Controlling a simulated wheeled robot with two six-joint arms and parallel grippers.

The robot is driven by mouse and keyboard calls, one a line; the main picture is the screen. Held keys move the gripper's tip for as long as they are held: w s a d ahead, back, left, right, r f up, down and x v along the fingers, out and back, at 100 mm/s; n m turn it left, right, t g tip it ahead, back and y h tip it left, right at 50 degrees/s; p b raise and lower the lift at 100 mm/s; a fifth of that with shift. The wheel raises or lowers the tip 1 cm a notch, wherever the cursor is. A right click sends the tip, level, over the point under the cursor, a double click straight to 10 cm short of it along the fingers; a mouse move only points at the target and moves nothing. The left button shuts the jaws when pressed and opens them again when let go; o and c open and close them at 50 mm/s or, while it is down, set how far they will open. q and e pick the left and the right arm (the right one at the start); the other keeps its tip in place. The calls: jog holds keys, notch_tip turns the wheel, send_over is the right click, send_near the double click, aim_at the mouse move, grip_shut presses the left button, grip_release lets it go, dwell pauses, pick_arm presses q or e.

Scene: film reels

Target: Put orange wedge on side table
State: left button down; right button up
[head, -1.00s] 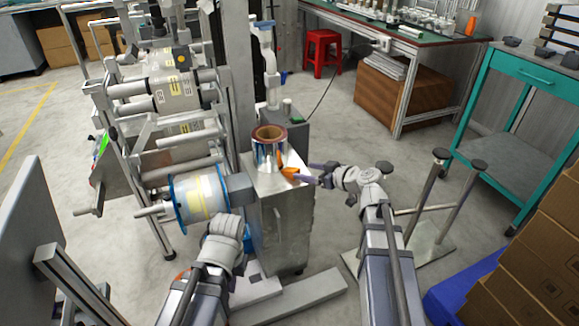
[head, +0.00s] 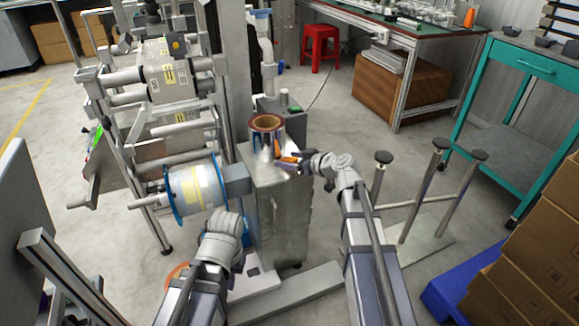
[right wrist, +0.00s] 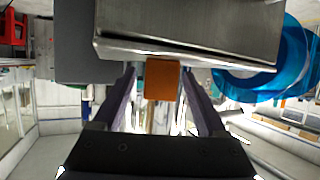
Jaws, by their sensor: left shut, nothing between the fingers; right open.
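The orange wedge (head: 290,159) lies on top of the grey metal cabinet (head: 284,207), in front of the shiny reel. My right gripper (head: 298,160) reaches in from the right and is open. In the right wrist view, the wedge (right wrist: 162,79) sits between the tips of the two spread fingers (right wrist: 163,85), with a gap visible on the left side. My left gripper (head: 228,218) is shut and empty, low beside the blue-rimmed reel; its fingertips are mostly hidden. The teal side table (head: 527,68) stands at the far right.
The shiny copper-rimmed reel (head: 267,137) stands on the cabinet just behind the wedge. Posts with black caps (head: 432,180) rise from a floor plate to the right. Cardboard boxes (head: 530,250) fill the lower right. Small dark bowls (head: 541,44) are on the side table.

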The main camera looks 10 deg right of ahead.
jog(key=shift+w+a, duration=0.1)
jog(key=shift+w, duration=0.05)
jog(key=shift+c, duration=0.2)
grip_shut()
dwell(0.3)
